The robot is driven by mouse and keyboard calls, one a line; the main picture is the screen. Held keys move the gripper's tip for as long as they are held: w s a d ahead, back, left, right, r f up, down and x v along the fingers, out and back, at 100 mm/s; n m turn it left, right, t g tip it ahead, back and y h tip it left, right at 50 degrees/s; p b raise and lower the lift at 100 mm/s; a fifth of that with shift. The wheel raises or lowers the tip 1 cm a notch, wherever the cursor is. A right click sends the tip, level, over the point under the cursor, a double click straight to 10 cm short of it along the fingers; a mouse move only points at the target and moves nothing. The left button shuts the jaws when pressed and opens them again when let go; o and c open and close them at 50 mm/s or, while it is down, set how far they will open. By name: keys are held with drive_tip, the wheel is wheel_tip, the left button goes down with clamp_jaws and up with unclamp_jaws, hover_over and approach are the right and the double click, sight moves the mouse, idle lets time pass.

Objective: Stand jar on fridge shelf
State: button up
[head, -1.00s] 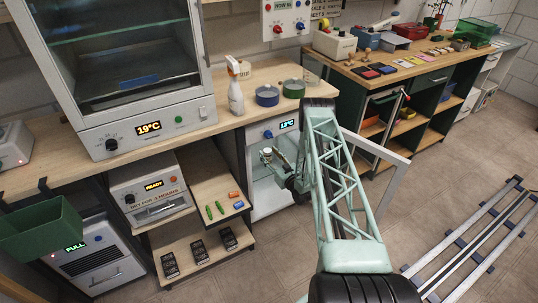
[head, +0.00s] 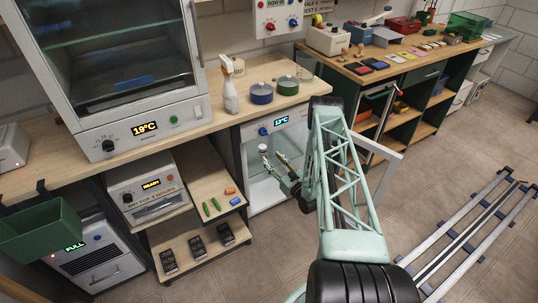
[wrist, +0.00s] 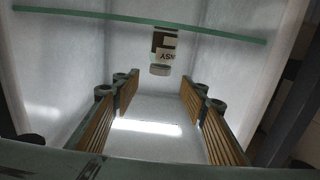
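The jar (wrist: 160,55) has a pale label and a grey lid. It shows beyond my fingers in the wrist view, which looks upside down. It appears to stand upright on the glass shelf (wrist: 80,17) with its green edge. In the head view the jar (head: 263,149) is a small shape with a pale top inside the fridge (head: 265,197). My gripper (wrist: 160,92) is open, its wooden-faced fingers wide apart with nothing between them. It reaches into the fridge, in front of the jar.
The open fridge door (head: 384,178) stands to the right of my arm. A worktop (head: 205,128) above the fridge holds a spray bottle (head: 229,88), a blue pot (head: 261,93) and a green pot (head: 288,85). A low shelf unit (head: 215,180) stands left.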

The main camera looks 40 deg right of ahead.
drive_tip(key=shift+s+a, duration=0.2)
drive_tip(key=shift+s, duration=1.1)
drive_tip(key=shift+w+r, duration=0.1)
drive_tip(key=shift+w, duration=0.05)
